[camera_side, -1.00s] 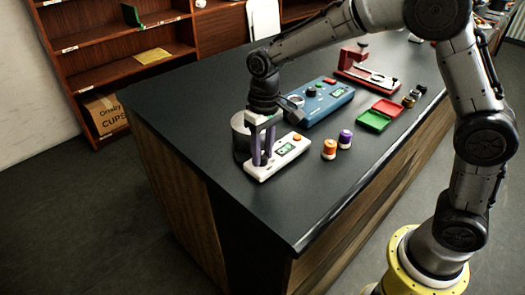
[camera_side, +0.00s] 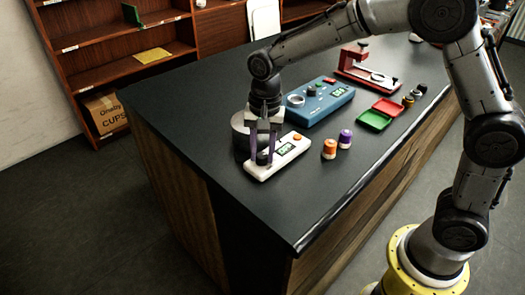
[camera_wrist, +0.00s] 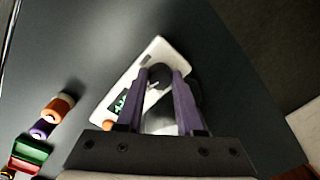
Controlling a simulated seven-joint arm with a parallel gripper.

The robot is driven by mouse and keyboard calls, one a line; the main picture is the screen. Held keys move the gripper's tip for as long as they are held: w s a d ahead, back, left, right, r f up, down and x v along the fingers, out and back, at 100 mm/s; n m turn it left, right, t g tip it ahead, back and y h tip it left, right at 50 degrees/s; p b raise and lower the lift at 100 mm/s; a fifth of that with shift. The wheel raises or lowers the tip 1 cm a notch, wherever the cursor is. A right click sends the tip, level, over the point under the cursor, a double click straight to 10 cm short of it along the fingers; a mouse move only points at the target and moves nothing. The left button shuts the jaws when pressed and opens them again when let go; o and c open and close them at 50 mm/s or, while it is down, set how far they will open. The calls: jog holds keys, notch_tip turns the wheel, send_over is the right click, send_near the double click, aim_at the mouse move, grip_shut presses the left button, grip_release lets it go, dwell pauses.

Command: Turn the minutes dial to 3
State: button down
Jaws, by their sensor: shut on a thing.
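A white timer unit (camera_side: 276,160) lies on the dark counter, with a small green display (camera_side: 285,149) and an orange button (camera_side: 297,137). Its display reading is too small to tell. Its dark round dial (camera_side: 262,157) is near the unit's front-left end; it also shows in the wrist view (camera_wrist: 159,71). My gripper (camera_side: 262,160) points straight down over the unit. Its purple fingers stand on both sides of the dial and are shut on it, as the wrist view also shows (camera_wrist: 163,80). The fingers hide part of the dial, and I cannot read its setting.
A grey cylinder (camera_side: 239,138) stands close behind the unit. A blue device (camera_side: 320,101) with knobs is behind to the right. Orange (camera_side: 329,149) and purple (camera_side: 345,139) capped jars stand right of the unit. Green (camera_side: 374,121) and red trays lie further right. The counter's front is clear.

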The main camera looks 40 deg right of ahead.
aim_at(264, 156)
jog(key=shift+r+m, duration=0.1)
jog(key=shift+m, duration=0.9)
jog(key=shift+w, duration=0.1)
jog(key=c, duration=0.5)
grip_release()
jog(key=shift+c, duration=0.2)
notch_tip(264, 156, up, 14)
jog(key=shift+s, duration=0.3)
jog(key=shift+d, duration=0.1)
